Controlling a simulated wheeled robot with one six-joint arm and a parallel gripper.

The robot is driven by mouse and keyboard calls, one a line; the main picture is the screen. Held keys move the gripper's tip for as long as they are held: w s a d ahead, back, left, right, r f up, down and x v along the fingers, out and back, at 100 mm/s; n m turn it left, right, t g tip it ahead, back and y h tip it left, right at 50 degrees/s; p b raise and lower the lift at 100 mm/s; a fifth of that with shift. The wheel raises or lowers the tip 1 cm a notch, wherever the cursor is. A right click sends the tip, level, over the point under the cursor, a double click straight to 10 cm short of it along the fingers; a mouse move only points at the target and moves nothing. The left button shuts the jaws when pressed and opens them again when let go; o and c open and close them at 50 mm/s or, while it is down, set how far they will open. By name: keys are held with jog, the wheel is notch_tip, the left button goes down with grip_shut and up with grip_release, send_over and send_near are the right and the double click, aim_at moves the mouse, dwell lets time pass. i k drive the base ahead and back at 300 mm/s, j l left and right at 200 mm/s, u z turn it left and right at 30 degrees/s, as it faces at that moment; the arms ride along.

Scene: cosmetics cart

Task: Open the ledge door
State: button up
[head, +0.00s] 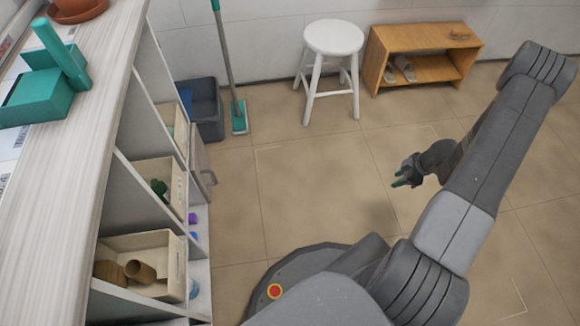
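A pale grey door panel (202,160) with a grey handle (210,178) shows at the far end of the white shelf unit (122,207) on the left. I take it to be the ledge door. It is seen nearly edge-on, and I cannot tell if it is shut or ajar. My gripper (398,179) hangs over the open floor, well to the right of the door and touching nothing.
Shelf bins (176,270) hold brown and green items. A teal box (38,98) and terracotta pot (78,8) sit on top. Beyond are a dark bin (207,112), a mop (239,117), a white stool (334,38) and a wooden shoe rack (425,40). The middle floor is clear.

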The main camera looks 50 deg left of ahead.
aim_at(201, 172)
jog(key=j+u, duration=0.1)
jog(key=u, duration=1.7)
jog(key=i+j+u, duration=0.15)
jog(key=i+u, duration=0.35)
jog(key=i, duration=0.05)
